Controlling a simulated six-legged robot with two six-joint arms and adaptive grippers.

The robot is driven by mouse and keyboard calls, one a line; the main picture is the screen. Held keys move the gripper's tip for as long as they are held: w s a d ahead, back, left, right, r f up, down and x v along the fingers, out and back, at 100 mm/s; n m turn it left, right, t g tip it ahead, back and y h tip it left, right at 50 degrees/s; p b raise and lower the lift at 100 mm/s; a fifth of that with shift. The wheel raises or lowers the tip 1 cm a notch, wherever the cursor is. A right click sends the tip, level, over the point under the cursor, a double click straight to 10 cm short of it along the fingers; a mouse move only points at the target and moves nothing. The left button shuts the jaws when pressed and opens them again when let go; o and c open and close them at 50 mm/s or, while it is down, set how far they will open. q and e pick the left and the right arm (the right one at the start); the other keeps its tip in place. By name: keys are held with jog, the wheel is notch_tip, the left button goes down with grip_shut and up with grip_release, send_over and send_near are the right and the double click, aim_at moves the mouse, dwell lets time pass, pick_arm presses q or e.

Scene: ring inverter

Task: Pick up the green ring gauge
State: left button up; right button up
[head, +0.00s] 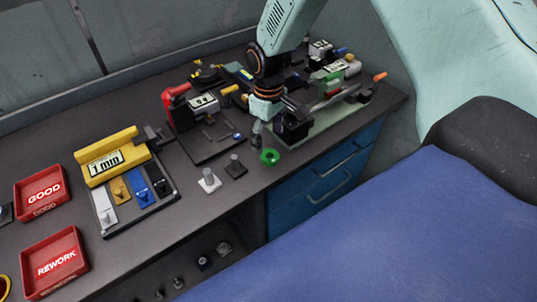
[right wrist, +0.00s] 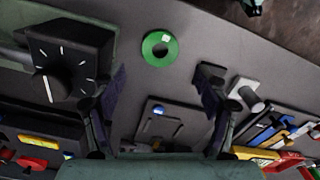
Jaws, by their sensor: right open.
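The green ring gauge (head: 269,157) lies flat on the dark bench top near its front edge. In the right wrist view the ring (right wrist: 147,48) shows whole, with an open centre and a small white mark. My right gripper (head: 265,132) hangs just behind the ring in the head view, apart from it. In the right wrist view its two fingers (right wrist: 162,88) are spread wide with nothing between them, and the ring lies beyond the tips, roughly midway across. My left gripper is not in view.
A black dial block (right wrist: 72,62) stands left of the fingers in the right wrist view. Grey and dark posts (head: 208,181) stand left of the ring. A yellow 1mm gauge holder (head: 110,160) and red GOOD (head: 62,203) and REWORK (head: 84,262) trays are farther left. Blue drawers (head: 318,188) are below the edge.

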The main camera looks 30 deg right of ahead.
aim_at(270, 151)
jog(key=shift+s+a+f, duration=0.15)
jog(key=shift+s+f, duration=0.25)
jog(key=shift+f, duration=0.35)
jog(key=f, duration=0.4)
jog(key=shift+w+d+f, duration=0.3)
jog(key=shift+d+f, duration=0.05)
jog(key=shift+s+a+r, duration=0.15)
jog(key=shift+r, duration=0.05)
jog(key=shift+s+a+r, duration=0.1)
jog(key=shift+a, duration=0.05)
jog(key=shift+c, duration=1.3)
jog(key=shift+w+d+f, duration=0.2)
jog(key=shift+w, duration=0.05)
jog(key=c, duration=0.5)
jog(key=shift+s+a+r, duration=0.1)
jog(key=shift+s+r, duration=0.05)
jog(key=shift+s, duration=0.05)
jog(key=c, duration=0.6)
jog(key=shift+w, duration=0.1)
